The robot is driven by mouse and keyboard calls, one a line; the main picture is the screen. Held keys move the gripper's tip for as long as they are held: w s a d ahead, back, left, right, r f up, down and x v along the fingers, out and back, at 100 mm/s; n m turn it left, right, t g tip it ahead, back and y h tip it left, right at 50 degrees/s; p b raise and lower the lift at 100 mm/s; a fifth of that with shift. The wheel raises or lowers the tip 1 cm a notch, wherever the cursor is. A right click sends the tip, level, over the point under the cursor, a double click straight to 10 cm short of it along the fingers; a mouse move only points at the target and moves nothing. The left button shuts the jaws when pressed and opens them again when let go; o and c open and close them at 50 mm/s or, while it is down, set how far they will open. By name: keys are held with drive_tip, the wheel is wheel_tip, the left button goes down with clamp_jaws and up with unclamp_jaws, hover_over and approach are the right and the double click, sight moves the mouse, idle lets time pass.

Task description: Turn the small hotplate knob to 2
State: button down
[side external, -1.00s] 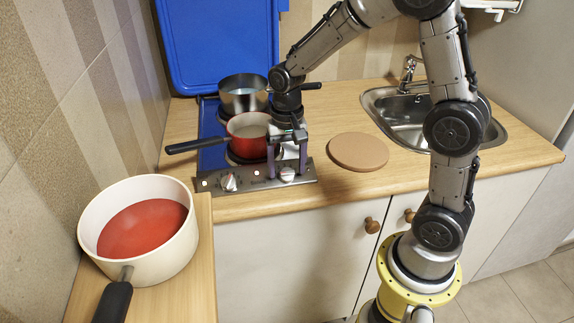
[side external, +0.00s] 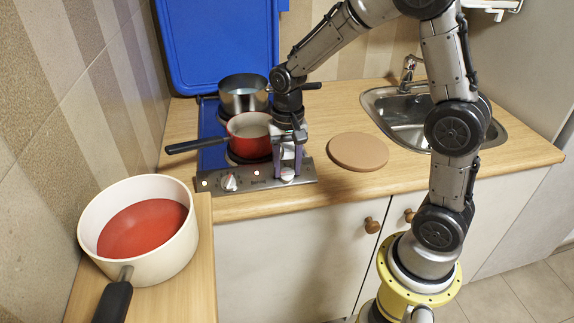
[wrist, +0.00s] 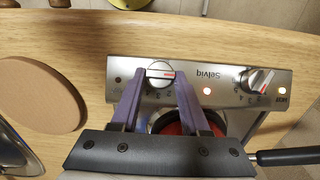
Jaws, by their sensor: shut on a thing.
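The steel control panel (side external: 206,187) runs along the hob's front edge and bears two knobs. My gripper (side external: 287,172) points down, its purple fingers shut on the right-hand knob (side external: 288,174). I cannot tell from the markings which knob serves the small hotplate.
A red saucepan (side external: 250,143) stands close behind my gripper, with a steel pot (side external: 243,102) behind it. The blue lid (side external: 220,45) is raised. A round board (side external: 358,151) lies to the right, before the sink (side external: 405,130). A cream pan (side external: 150,265) stands front left.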

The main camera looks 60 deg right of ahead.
drive_tip(key=m, duration=0.1)
drive_tip(key=m+t+y, duration=0.1)
drive_tip(key=m, duration=0.1)
drive_tip(key=m+t, duration=0.1)
drive_tip(key=m, duration=0.1)
drive_tip(key=shift+s+d, duration=0.2)
drive_tip(key=shift+s, duration=0.1)
drive_tip(key=m+t, duration=0.2)
drive_tip(key=m, duration=0.1)
drive_tip(key=m+t, duration=0.1)
drive_tip(key=m, duration=0.1)
drive_tip(key=shift+s+f+y, duration=0.1)
drive_tip(key=shift+s+y, duration=0.15)
drive_tip(key=shift+y, duration=0.05)
idle(0.4)
drive_tip(key=shift+c, duration=2)
unclamp_jaws()
